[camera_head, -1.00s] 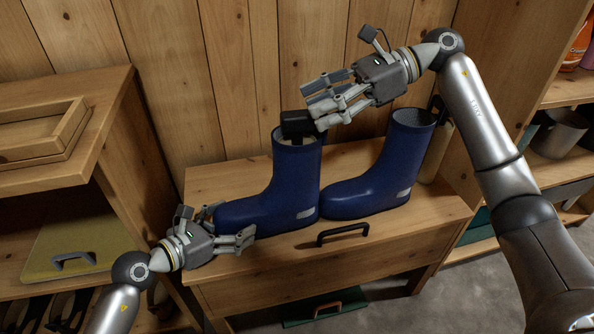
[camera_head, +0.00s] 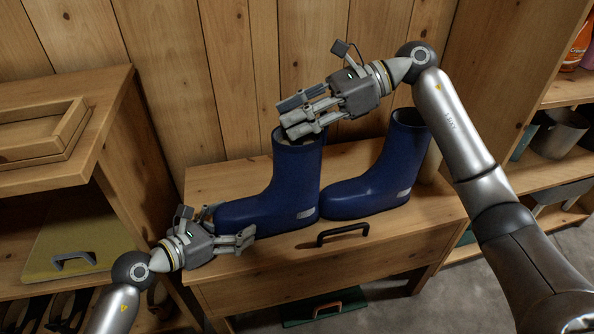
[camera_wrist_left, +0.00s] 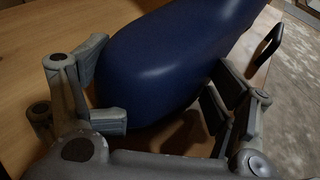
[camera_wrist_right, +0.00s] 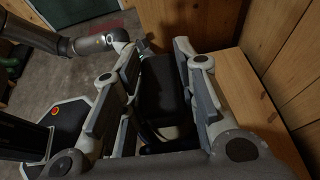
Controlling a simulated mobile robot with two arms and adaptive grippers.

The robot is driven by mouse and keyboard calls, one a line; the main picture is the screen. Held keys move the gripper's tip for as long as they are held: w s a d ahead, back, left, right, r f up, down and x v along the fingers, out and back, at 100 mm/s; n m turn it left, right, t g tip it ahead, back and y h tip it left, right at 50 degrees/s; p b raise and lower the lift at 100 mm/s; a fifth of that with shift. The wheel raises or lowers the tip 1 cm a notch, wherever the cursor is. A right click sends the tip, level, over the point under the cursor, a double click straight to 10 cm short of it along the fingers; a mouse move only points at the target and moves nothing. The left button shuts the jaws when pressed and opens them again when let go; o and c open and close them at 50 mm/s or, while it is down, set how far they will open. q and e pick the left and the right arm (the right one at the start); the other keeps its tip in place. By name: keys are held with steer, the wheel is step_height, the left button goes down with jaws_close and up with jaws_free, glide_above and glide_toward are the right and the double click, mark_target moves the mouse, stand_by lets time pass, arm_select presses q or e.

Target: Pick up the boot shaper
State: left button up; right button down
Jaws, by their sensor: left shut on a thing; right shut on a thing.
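The boot shaper (camera_wrist_right: 161,88) shows in the right wrist view as a dark block between the finger pads. In the head view the fingers cover most of it at the mouth of the left blue boot (camera_head: 292,172). My right gripper (camera_head: 290,117) is shut on the shaper, just above that boot's opening. My left gripper (camera_head: 230,224) is shut on the toe of the same boot, which also fills the left wrist view (camera_wrist_left: 160,70). The boot stands upright. How far the shaper sits inside the boot is hidden.
A second blue boot (camera_head: 385,178) stands close on the right. Both boots are on a wooden bench (camera_head: 260,270) with a dark handle (camera_head: 342,233). A planked wall is close behind. Shelves stand left (camera_head: 45,170) and right (camera_head: 555,175).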

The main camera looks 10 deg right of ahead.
step_height(320, 180, up, 10)
stand_by(0.7)
